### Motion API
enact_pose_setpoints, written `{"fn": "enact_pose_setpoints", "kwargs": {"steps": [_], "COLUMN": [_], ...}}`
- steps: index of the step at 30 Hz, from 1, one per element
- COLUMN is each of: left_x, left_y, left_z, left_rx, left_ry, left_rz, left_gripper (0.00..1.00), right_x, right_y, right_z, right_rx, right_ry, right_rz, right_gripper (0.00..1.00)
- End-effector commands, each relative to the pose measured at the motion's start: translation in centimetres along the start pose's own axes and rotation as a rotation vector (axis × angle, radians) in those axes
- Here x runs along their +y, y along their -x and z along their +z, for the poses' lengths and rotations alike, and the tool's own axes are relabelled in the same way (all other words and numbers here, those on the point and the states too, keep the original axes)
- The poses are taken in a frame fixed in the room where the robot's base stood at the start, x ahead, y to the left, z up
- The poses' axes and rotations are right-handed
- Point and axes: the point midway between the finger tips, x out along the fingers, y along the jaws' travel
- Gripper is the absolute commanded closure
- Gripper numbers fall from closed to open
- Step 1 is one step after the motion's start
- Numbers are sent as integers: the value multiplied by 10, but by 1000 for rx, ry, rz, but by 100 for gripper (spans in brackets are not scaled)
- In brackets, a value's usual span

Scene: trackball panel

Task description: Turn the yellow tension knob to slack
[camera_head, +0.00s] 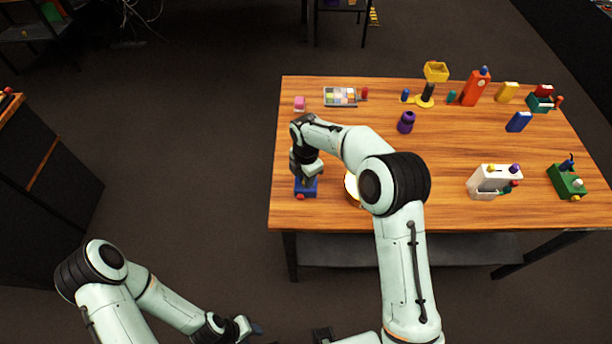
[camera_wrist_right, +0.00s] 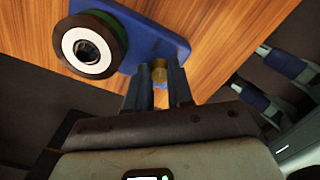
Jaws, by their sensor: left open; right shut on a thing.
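The blue trackball panel (camera_head: 311,188) sits near the left front edge of the table, partly hidden by my right gripper (camera_head: 306,176). In the right wrist view, the blue panel (camera_wrist_right: 132,38) carries a dark ball in a white ring (camera_wrist_right: 88,50). The yellow tension knob (camera_wrist_right: 160,70) shows between the fingers of my right gripper (camera_wrist_right: 161,76), which is shut on it. The knob's pointer or markings cannot be made out. My left gripper (camera_head: 250,328) is open, low at the bottom of the head view, away from the table.
The wooden table (camera_head: 460,140) holds a purple object (camera_head: 406,122), a tray of coloured pieces (camera_head: 340,97), a white device (camera_head: 492,181) and a green device (camera_head: 567,181). Several coloured objects line its back. My right arm covers a round item (camera_head: 351,187) beside the panel.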

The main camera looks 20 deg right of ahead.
Motion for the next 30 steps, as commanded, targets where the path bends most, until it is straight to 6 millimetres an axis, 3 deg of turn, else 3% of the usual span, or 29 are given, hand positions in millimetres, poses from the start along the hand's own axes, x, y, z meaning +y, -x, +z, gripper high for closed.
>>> {"fn": "enact_pose_setpoints", "kwargs": {"steps": [30], "left_x": [11], "left_y": [19], "left_z": [-11], "left_rx": [16], "left_ry": [-6], "left_rz": [5], "left_gripper": [57], "right_x": [0], "right_y": [0], "right_z": [0], "right_rx": [0], "right_ry": [-947], "right_rz": [0], "right_gripper": [100]}}
